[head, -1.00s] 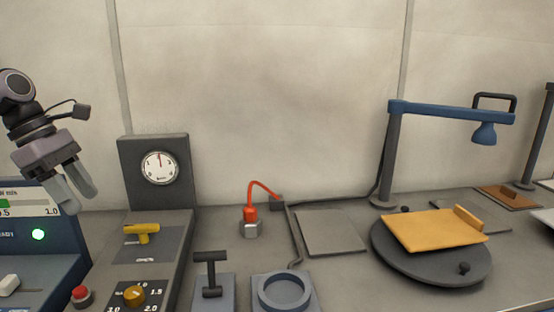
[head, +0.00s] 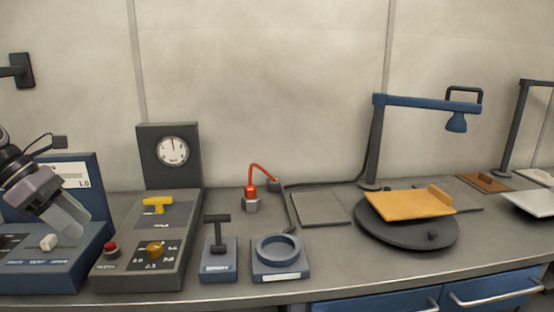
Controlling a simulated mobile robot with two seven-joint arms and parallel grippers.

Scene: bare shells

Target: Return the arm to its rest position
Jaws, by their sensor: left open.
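My left gripper (head: 70,222) is at the left side of the head view, in front of the blue instrument box (head: 90,180). Its jaws are open and point down to the right, with nothing seen between them. It hides part of the box's front and display. My left arm comes in from the left edge. My right gripper is not in view.
A grey control panel (head: 190,220) with a gauge, yellow handle and dial stands right of the gripper. Beyond it are a T-handle block (head: 219,262), a ring holder (head: 279,260) and a turntable (head: 400,236) with an orange board. A wall bracket (head: 22,70) is upper left.

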